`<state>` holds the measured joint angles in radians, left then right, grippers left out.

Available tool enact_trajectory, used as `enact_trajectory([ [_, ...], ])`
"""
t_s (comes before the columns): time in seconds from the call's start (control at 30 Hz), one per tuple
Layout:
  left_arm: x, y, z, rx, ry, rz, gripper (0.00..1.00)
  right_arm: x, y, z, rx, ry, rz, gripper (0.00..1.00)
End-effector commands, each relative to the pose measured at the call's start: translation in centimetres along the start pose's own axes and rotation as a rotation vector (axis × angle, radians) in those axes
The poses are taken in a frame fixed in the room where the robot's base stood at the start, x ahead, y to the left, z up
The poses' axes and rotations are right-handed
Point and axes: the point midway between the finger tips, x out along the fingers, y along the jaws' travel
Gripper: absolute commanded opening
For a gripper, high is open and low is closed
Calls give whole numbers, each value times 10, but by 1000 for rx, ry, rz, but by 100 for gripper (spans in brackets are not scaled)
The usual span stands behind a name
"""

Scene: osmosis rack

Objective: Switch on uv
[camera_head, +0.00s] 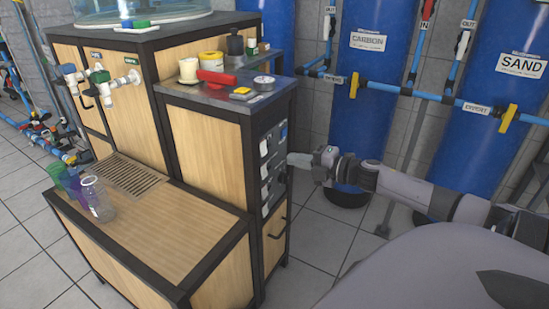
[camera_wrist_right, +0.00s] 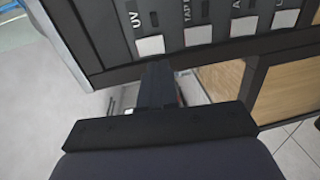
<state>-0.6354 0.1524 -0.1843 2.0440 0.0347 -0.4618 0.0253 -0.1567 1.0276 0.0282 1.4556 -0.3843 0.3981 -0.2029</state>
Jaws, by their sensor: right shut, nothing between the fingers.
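The dark control panel (camera_head: 273,165) is on the narrow right side of the wooden cabinet, with light switches in a column. In the right wrist view, the white switch (camera_wrist_right: 150,45) beside the "UV" label (camera_wrist_right: 136,17) is at the left end of the row. My right gripper (camera_head: 299,160) is shut and empty, pointing at the panel from the right. In the wrist view its dark fingertips (camera_wrist_right: 157,75) are just below the UV switch. I cannot tell whether they touch it. My left gripper is not in view.
More labelled switches (camera_wrist_right: 198,34) follow to the right of UV. Jars and a red item (camera_head: 216,78) stand on the cabinet top. Blue tanks (camera_head: 368,90) with pipes stand behind my right arm. The tiled floor (camera_head: 325,235) right of the cabinet is clear.

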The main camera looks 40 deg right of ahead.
Motion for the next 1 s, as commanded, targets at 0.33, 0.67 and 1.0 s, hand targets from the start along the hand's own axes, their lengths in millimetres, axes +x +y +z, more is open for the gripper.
enact_trajectory([
  [0.33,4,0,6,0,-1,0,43,33,1,0,-1,-1,2,0],
  [0.67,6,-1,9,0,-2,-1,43,61,0,0,1,-1,1,0],
  [1.0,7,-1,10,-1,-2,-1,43,71,0,0,0,0,0,0],
])
